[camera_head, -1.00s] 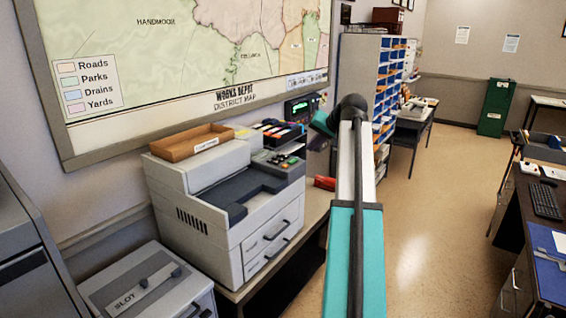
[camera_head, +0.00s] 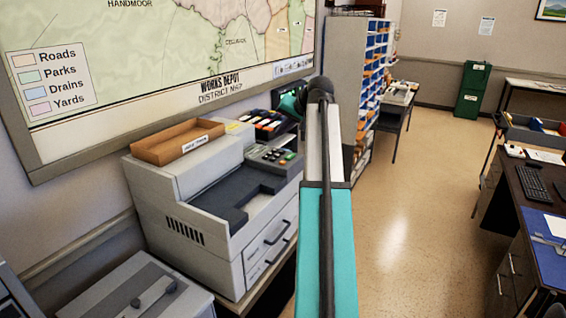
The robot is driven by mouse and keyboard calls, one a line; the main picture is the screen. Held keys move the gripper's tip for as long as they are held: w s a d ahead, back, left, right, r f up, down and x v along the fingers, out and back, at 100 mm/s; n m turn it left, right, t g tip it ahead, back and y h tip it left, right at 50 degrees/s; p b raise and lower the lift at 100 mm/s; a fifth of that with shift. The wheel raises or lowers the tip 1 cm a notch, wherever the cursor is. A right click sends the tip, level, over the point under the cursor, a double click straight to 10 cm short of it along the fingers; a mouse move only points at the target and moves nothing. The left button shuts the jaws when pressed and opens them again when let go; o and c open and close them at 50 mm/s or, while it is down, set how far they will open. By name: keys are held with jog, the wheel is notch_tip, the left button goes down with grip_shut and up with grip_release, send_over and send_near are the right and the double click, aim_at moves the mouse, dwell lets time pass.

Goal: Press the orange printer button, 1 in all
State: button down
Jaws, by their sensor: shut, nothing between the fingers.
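The grey and white printer (camera_head: 222,205) stands on a low table against the left wall. Its dark control panel (camera_head: 270,157) is at the top right, beside my arm. It carries several small buttons, one of them green (camera_head: 289,156); I cannot pick out the orange one at this size. My arm reaches up from the bottom middle to a dark joint, with a teal wrist part bending left behind the printer's panel. My gripper's fingers cannot be made out.
A wooden tray (camera_head: 152,156) sits on the printer's top. A dark rack of coloured items (camera_head: 262,124) stands behind the panel. A desk (camera_head: 520,215) stands at right, with open floor (camera_head: 420,200) between.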

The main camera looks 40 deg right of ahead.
jog(key=shift+s+d, duration=0.25)
jog(key=shift+f+b, duration=1.9)
jog(key=shift+f, duration=1.3)
jog(key=shift+f+b, duration=0.3)
jog(key=shift+f, duration=0.9)
jog(key=shift+f, duration=0.85)
jog(key=shift+r, duration=0.1)
jog(key=shift+r+p, duration=0.4)
jog(key=shift+r, duration=0.35)
jog(key=shift+r+p, duration=1.5)
jog(key=shift+r, duration=1)
